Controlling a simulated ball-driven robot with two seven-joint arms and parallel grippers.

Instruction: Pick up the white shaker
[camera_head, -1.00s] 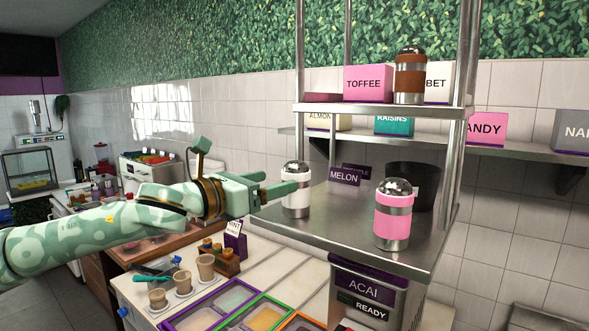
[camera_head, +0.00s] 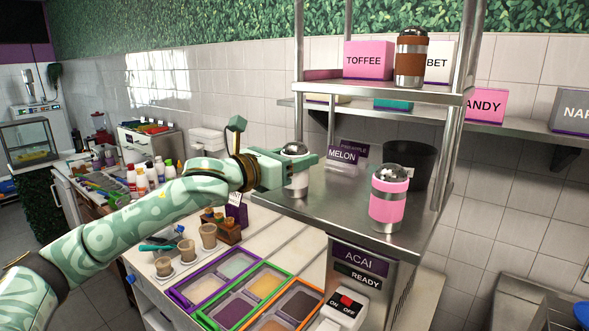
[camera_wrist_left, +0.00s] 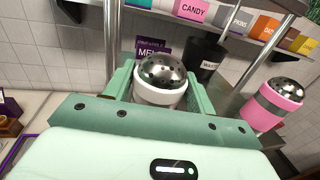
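The white shaker (camera_head: 297,186) has a metal domed lid and stands upright near the left edge of the steel counter. My left gripper (camera_head: 300,164) is around it, with one finger on each side. The near finger hides the shaker's middle in the head view. In the left wrist view the dome and white rim of the shaker (camera_wrist_left: 160,82) sit between the fingers, with the lower body hidden. The fingers look open and very close to its sides; I cannot tell whether they touch. My right gripper is not in view.
A pink shaker (camera_head: 389,200) stands to the right on the same counter. A dark bin (camera_head: 410,165) and a MELON sign (camera_head: 343,156) are behind. A brown shaker (camera_head: 411,58) is on the shelf above, held by metal posts. Topping trays (camera_head: 232,265) lie below the counter's left side.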

